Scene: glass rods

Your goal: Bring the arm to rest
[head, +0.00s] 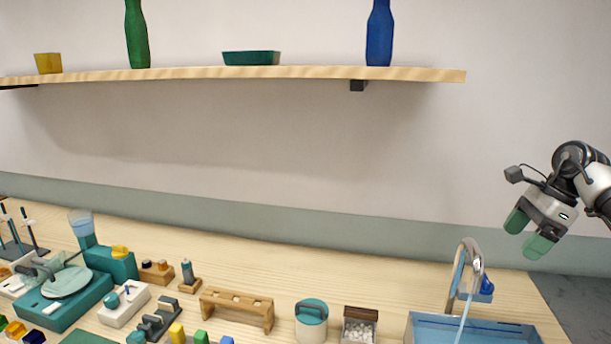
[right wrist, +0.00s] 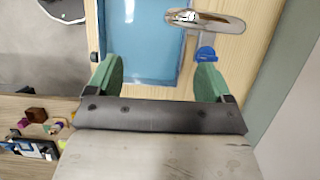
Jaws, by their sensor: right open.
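My right gripper (head: 527,232) is raised in the air at the right of the head view, above the right end of the wooden bench and to the right of the faucet. Its two green fingers are apart with nothing between them. In the right wrist view its fingers (right wrist: 155,85) are also spread and empty, with the blue sink beyond them. My left gripper is in neither view.
A blue sink (head: 470,328) with a chrome faucet (head: 474,252) and running water stands below my right gripper. A wooden rack (head: 237,308), a teal-lidded jar (head: 311,320) and lab items crowd the bench. A shelf (head: 200,73) with bottles hangs above; the wall between is clear.

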